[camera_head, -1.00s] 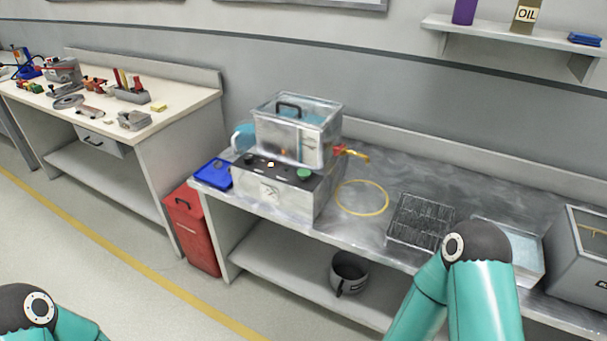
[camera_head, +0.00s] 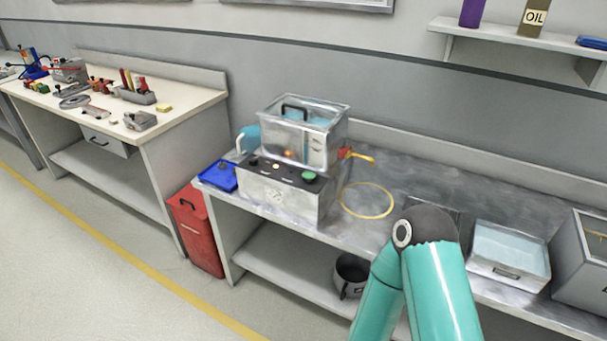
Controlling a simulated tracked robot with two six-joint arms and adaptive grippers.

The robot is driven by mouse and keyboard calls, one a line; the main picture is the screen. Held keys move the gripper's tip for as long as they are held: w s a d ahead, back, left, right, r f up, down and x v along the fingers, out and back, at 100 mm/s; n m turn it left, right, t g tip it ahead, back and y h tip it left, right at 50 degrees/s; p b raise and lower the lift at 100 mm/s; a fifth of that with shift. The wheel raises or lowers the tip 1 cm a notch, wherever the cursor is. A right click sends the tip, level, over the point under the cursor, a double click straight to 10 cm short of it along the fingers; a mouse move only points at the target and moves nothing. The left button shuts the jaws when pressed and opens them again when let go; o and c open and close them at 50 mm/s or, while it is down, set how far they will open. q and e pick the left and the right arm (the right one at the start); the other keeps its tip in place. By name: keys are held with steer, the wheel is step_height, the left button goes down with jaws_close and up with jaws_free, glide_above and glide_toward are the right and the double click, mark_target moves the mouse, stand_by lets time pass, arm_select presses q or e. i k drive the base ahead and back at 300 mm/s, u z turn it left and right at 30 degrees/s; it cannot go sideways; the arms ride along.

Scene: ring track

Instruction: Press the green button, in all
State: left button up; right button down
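The green button (camera_head: 309,176) is on the right part of the dark top panel of a metal box (camera_head: 276,194) on the steel bench. A clear-walled tank with a black handle (camera_head: 304,131) stands on this box, behind the button. Neither gripper is in view. My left arm is out of view.
A yellow ring (camera_head: 367,200) lies on the steel bench (camera_head: 390,169) right of the box. A blue tray (camera_head: 216,177) is at the bench's left end. A tray of pale liquid (camera_head: 509,246) and a grey box (camera_head: 583,262) stand right. A red bin (camera_head: 196,232) is on the floor.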

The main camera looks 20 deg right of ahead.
mark_target(309, 176)
steer(key=u, duration=0.05)
steer(key=i, duration=1)
steer(key=z, duration=0.05)
